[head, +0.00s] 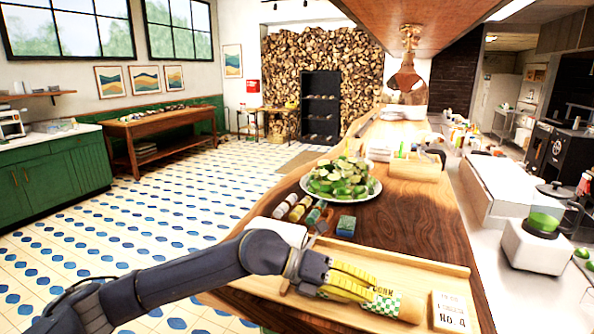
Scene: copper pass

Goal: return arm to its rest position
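My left arm comes in from the lower left over the wooden counter (425,215). Its gripper (362,284) is over a wooden tray (420,262) at the front of the counter. Its yellow fingers point right, close to a wrapped roll (385,306) with a green checked band. The fingers partly cover the roll, and I cannot tell whether they touch it or how far apart they are. My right gripper is out of view.
A white card (449,312) stands at the tray's right end. Beyond the tray are several small rolls (300,208), a blue-green block (346,226) and a plate of limes (343,182). A blender (540,237) is at the right. Tiled floor lies open left of the counter.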

